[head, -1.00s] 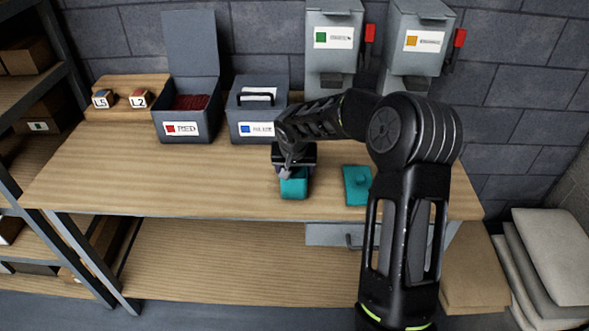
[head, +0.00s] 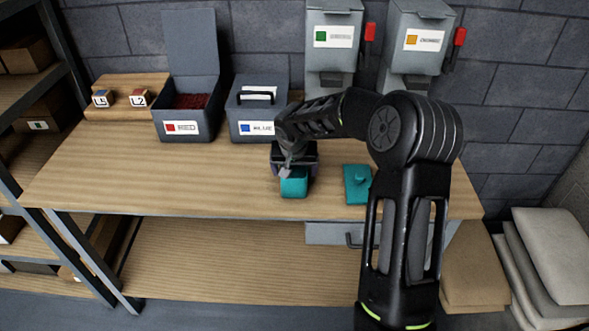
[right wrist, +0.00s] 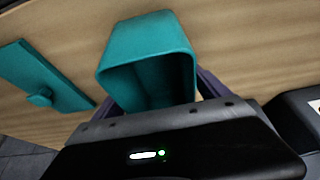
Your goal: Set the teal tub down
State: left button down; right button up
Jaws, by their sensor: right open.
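The teal tub (head: 294,187) is at the front middle of the wooden table, below my right gripper (head: 293,170). In the right wrist view the tub (right wrist: 148,52) shows its open mouth and looks empty inside. My right gripper (right wrist: 155,100) is open, with its fingers on either side of the tub; the pictures do not clearly show whether they touch it. The tub appears to rest on the table. A flat teal lid with a knob (head: 358,184) lies on the table to the right of the tub, and also shows in the right wrist view (right wrist: 45,80). My left gripper is out of view.
A red-labelled box (head: 187,120) with its lid up and a blue-labelled box (head: 257,118) stand at the back. Two wall dispensers (head: 333,50) hang behind my right arm. A wooden stand with labelled blocks (head: 122,98) is at back left. The table's left front is clear.

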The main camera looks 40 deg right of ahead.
jog(key=shift+s+r, duration=0.1)
jog(key=shift+r, duration=0.35)
jog(key=b+v, duration=0.2)
jog(key=v, duration=0.9)
jog(key=shift+a, duration=0.15)
dwell(0.9)
